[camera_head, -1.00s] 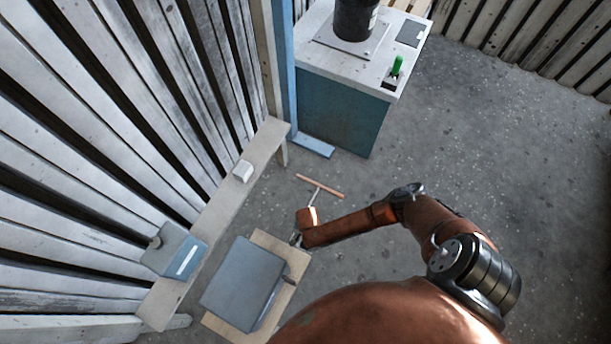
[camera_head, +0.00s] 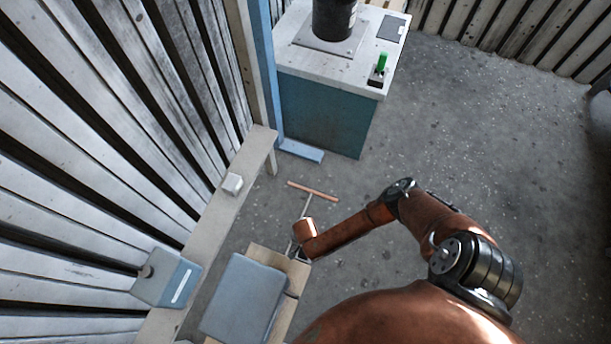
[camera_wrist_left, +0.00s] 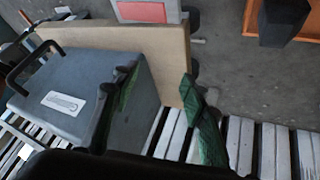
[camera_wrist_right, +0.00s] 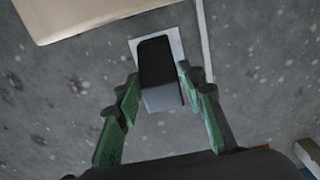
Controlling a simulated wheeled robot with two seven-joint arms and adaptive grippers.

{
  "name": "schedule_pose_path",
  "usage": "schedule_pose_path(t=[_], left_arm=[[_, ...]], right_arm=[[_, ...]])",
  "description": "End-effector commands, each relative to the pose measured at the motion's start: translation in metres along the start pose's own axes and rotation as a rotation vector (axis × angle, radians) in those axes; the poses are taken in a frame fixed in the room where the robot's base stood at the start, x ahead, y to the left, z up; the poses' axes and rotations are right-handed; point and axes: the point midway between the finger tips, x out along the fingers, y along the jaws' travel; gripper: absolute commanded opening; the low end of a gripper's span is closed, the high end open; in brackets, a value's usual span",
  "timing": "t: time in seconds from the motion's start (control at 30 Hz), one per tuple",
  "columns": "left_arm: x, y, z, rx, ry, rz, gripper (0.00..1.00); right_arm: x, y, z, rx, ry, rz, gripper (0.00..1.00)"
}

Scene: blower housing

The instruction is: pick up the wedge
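In the right wrist view a dark block with a paler grey lower face (camera_wrist_right: 158,68) lies on a small pale square on the floor. It looks like the wedge, but I cannot be sure. My right gripper (camera_wrist_right: 157,78) is open, with its green-padded fingertips on either side of the block; contact is not clear. In the head view my right gripper (camera_head: 299,252) is low beside the tan board, and the block cannot be made out there. My left gripper (camera_wrist_left: 165,90) has its fingers apart near a grey case (camera_wrist_left: 85,85); it is not seen in the head view.
The grey case (camera_head: 243,300) lies on a tan board (camera_head: 272,254). A narrow bench (camera_head: 215,215) along the slatted wall holds a small white block (camera_head: 232,184) and a grey-blue box (camera_head: 166,279). A T-shaped tool (camera_head: 313,191) lies near a teal cabinet (camera_head: 325,115).

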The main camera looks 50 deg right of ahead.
Motion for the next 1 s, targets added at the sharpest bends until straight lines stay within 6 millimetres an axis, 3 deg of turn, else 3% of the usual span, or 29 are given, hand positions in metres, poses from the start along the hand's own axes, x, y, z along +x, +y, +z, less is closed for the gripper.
schedule_pose_path(t=[0.47,0.83,1.0], left_arm=[[0.000,0.000,0.000,0.000,0.000,0.001,0.40],[-0.002,0.001,0.001,0.001,-0.010,0.001,0.40],[-0.016,0.003,-0.007,-0.007,-0.044,-0.001,0.40]], right_arm=[[0.000,0.000,0.000,0.000,0.000,0.001,0.02],[-0.004,0.000,0.000,0.000,0.000,-0.001,0.02],[-0.015,-0.001,0.000,0.000,0.001,-0.003,0.02]])
